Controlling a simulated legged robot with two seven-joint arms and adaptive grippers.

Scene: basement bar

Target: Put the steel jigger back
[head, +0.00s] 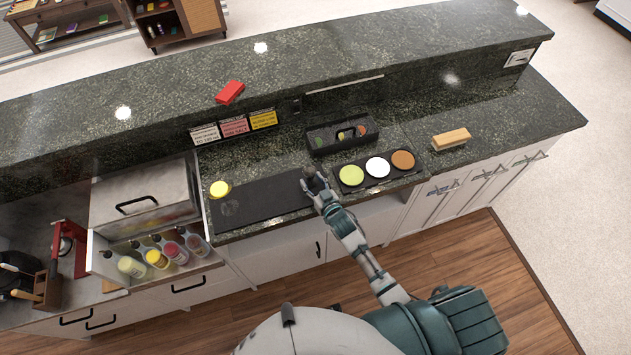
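My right gripper (314,183) is over the right end of a long black bar mat (265,200) on the dark granite counter. It looks dark and small here, and I cannot tell whether its fingers are open or shut on something. I cannot make out the steel jigger; it may be hidden at the gripper. My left gripper is not in view.
A three-colour rimmer tray (377,183) lies right of my gripper, with a black caddy (342,152) behind it. A wooden brush (451,139) is farther right. Bottles (157,259) fill a rail at left, by a steel ice bin (140,187). A raised ledge (330,65) runs behind.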

